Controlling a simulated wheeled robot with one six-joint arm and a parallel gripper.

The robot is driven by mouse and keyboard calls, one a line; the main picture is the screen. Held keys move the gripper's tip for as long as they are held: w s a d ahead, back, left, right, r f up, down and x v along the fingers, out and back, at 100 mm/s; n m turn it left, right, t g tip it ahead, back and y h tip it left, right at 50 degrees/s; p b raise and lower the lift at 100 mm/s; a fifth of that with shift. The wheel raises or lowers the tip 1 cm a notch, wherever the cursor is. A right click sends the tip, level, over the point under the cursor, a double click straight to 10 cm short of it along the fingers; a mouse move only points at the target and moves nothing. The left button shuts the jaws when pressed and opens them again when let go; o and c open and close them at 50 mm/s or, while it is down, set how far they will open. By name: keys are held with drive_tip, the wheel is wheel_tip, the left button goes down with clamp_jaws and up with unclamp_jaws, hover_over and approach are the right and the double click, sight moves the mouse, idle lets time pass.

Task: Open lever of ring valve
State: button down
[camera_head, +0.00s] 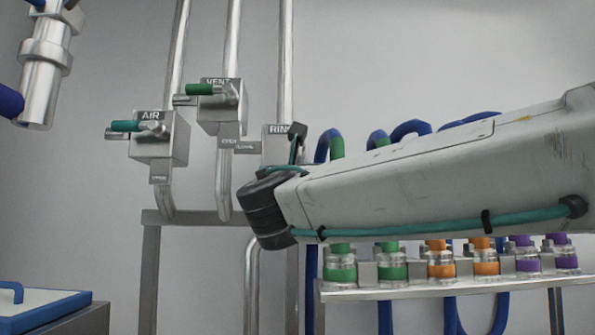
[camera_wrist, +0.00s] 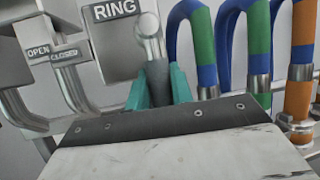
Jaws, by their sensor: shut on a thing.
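The ring valve is a grey box labelled RING (camera_wrist: 112,42) in the wrist view. In the head view the box (camera_head: 274,152) is partly covered by my arm. Its lever has a round metal pivot (camera_wrist: 149,28) to the right of the label and a dark grey handle (camera_wrist: 157,76) running down from it. My gripper (camera_wrist: 158,88) has teal fingers, one on each side of the handle, and is shut on it. In the head view my gripper (camera_head: 296,146) is at the right of the RING box, mostly hidden by the wrist.
The AIR valve (camera_head: 160,148) and VENT valve (camera_head: 222,115) stand to the left with levers pointing left. OPEN and CLOSED plates (camera_wrist: 52,54) show left of the RING box. Blue hoses with coloured sleeves (camera_wrist: 200,42) stand close on the right. Bottle-like fittings (camera_head: 340,265) line a shelf below my arm.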

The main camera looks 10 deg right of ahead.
drive_tip(key=c, duration=1.2)
unclamp_jaws()
drive_tip(key=shift+c, duration=0.2)
drive_tip(key=shift+s, duration=0.1)
drive_tip(key=v, duration=0.7)
drive_tip(key=shift+s+a, duration=0.2)
drive_tip(key=shift+s, duration=0.05)
drive_tip(key=shift+f, duration=0.15)
